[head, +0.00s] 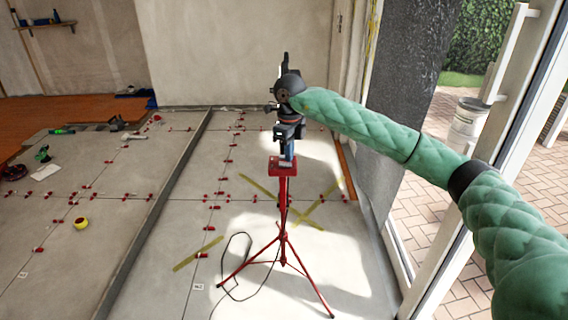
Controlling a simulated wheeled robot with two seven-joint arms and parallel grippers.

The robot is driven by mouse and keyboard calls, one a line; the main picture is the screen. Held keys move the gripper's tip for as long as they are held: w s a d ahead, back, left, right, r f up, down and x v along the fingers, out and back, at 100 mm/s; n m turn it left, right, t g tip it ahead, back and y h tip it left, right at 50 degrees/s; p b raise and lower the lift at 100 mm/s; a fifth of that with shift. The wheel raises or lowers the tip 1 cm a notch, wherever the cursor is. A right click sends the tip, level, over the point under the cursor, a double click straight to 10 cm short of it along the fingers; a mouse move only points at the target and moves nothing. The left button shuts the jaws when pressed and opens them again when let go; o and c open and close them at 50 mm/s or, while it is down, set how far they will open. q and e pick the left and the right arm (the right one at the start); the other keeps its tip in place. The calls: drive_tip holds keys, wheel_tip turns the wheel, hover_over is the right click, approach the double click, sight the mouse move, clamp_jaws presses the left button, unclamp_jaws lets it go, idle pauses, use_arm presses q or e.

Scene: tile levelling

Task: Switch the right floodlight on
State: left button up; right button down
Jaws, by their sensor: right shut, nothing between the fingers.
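The right floodlight's red tripod stand (283,215) stands upright on the tiled floor, its legs spread. A red box-like part (282,170) sits at the top of its post. My right gripper (287,156) points down at this part from above, its fingers shut and empty. Its tips overlap the red part in the picture, and I cannot tell whether they touch. The wrist and gripper cover whatever is behind them, so the lamp head and switch cannot be made out. My left gripper is not in view.
A dark cable (236,268) loops on the floor left of the tripod. Red levelling clips dot the tile joints. A yellow tape roll (81,223) and tools lie at left. The glass door's frame (500,150) stands close on the right, beyond my arm.

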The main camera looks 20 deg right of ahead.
sight(289, 164)
drive_tip(key=shift+r+p, duration=0.4)
drive_tip(key=shift+r, duration=2.4)
